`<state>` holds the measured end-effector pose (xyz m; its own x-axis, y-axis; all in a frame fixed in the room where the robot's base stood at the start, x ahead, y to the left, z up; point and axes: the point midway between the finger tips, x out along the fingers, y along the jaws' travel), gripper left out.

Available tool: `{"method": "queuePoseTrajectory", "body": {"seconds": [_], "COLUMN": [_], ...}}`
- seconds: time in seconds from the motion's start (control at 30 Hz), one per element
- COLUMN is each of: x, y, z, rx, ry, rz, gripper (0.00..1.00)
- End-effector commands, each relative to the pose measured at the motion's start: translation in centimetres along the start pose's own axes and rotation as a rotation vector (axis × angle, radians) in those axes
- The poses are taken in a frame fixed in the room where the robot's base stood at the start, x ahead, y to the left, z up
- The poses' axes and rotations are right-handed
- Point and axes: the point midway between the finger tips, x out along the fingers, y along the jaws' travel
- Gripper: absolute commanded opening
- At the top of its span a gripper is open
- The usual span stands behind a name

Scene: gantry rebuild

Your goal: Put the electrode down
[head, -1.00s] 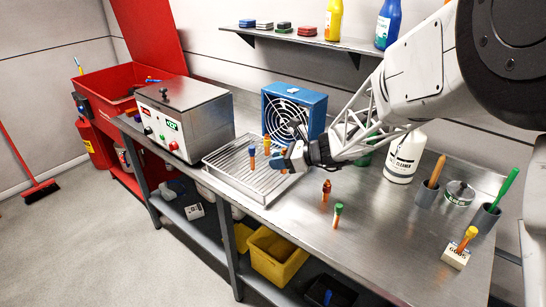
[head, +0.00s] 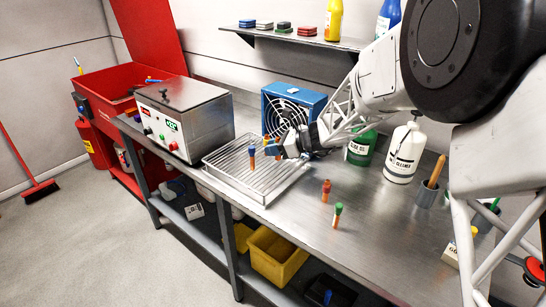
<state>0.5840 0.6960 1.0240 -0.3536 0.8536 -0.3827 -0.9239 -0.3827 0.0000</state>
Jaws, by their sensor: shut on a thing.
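My gripper (head: 275,150) is over the right part of the wire drying rack (head: 232,172). It is shut on an electrode, mostly hidden by the blue fingers; only a small bit of orange shows there. I cannot tell whether its lower end touches the rack. A blue-capped orange electrode (head: 252,157) stands upright on the rack, left of the gripper. Another orange electrode (head: 267,143) stands just behind it, close to the fingers. On the bare bench, a red-capped electrode (head: 326,190) and a green-capped one (head: 337,215) stand upright, right of the rack.
A blue fan (head: 293,108) stands behind the rack, close to my gripper. A metal box with lit displays (head: 185,115) stands left of it. A green bottle (head: 362,150) and white cleaner bottle (head: 404,155) stand at the right. The bench's front middle is clear.

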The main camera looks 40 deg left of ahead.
Motion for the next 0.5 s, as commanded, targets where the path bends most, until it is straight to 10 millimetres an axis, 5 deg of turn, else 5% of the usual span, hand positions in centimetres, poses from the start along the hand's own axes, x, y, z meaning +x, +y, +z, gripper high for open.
{"method": "queuePoseTrajectory", "body": {"seconds": [0.5], "x": [1.3], "y": [0.0], "z": [-3.2], "rx": [0.000], "ry": [0.000], "rz": [0.000], "gripper": [0.00]}}
